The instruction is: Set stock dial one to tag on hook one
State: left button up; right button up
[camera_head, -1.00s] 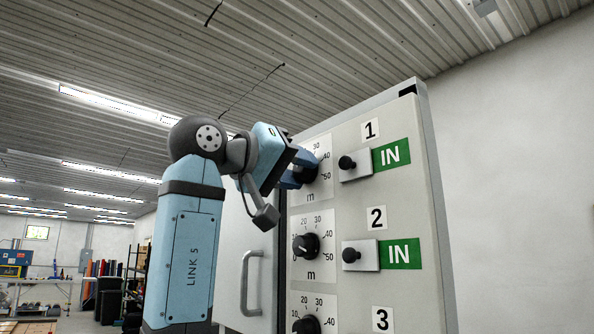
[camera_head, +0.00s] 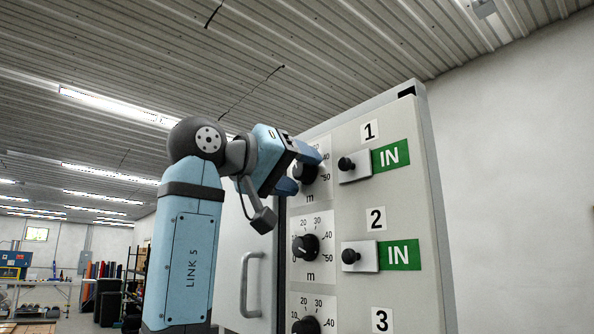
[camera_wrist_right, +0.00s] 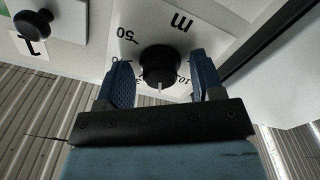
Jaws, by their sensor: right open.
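Stock dial one (camera_head: 306,174) is a black knob on a white scale plate at the top of the grey cabinet panel. In the right wrist view the dial (camera_wrist_right: 160,62) sits between the two blue fingers, with its white pointer towards the palm side. Nearby scale numbers are partly hidden there. My right gripper (camera_head: 300,170) is open at the dial, one finger above and one below it in the head view. In the right wrist view, gaps show between the fingers (camera_wrist_right: 160,74) and the knob. No hook or tag shows in these views. My left gripper is not in view.
Dial two (camera_head: 306,246) and a third dial (camera_head: 306,325) are below. Black knobs on plates beside green IN labels (camera_head: 391,155) stand right of the dials. A door handle (camera_head: 250,284) is left of them. Shelves and a table stand far left.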

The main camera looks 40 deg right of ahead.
jog(key=w+a+b, duration=0.1)
jog(key=a+b, duration=0.1)
jog(key=a, duration=1.1)
jog(key=shift+w+a, duration=0.25)
jog(key=shift+a, duration=0.15)
